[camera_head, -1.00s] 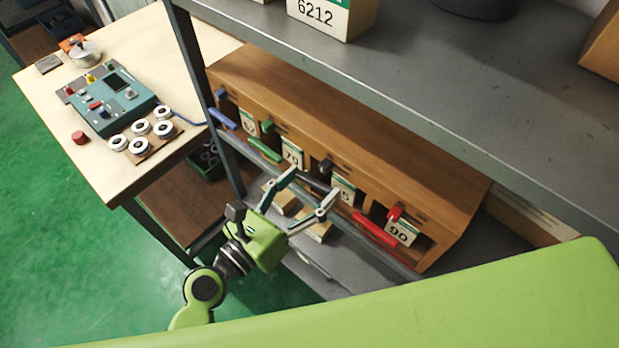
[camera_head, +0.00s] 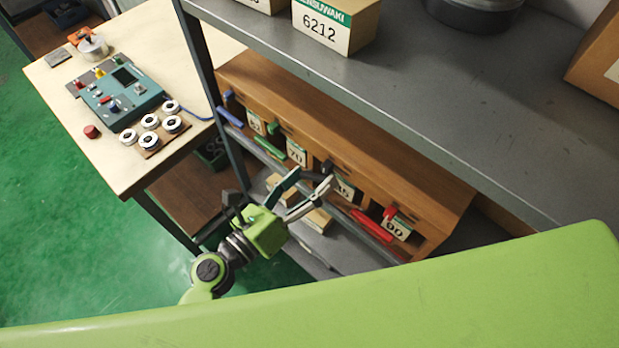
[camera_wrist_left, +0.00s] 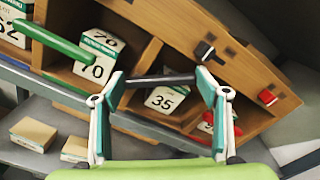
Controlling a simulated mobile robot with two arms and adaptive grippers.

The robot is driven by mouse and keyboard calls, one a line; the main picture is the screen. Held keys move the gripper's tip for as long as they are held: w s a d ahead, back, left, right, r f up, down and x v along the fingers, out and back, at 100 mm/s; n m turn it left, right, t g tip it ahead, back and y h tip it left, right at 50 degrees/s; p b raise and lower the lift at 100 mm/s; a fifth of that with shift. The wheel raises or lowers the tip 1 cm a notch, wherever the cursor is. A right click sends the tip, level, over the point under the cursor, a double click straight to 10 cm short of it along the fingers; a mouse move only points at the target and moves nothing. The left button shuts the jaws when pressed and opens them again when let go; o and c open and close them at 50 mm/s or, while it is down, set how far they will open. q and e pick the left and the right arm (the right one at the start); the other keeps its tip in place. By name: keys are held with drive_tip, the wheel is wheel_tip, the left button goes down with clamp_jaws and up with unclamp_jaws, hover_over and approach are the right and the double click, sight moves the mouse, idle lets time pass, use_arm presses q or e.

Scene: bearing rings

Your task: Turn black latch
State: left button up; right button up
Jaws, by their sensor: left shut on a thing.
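The black latch bar (camera_wrist_left: 160,80) lies across the front of the bay holding the box marked 35 (camera_wrist_left: 165,99), in the left wrist view. My left gripper (camera_head: 314,177) is at this bay of the wooden rack (camera_head: 340,135). In the left wrist view its fingers (camera_wrist_left: 162,82) are shut on the black bar, one at each end. A black block (camera_wrist_left: 205,51) sits on the rack edge above, close to the right fingertip. In the head view the fingers hide most of the bar. My right gripper is out of view.
A red bar (camera_head: 372,226) and red block (camera_wrist_left: 267,97) are at the 90 bay to the right. A grey shelf (camera_head: 420,110) overhangs the rack. Small boxes (camera_wrist_left: 34,133) lie below.

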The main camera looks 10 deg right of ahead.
use_arm(q)
drive_tip(key=o, duration=1.6)
drive_tip(key=v, duration=1.2)
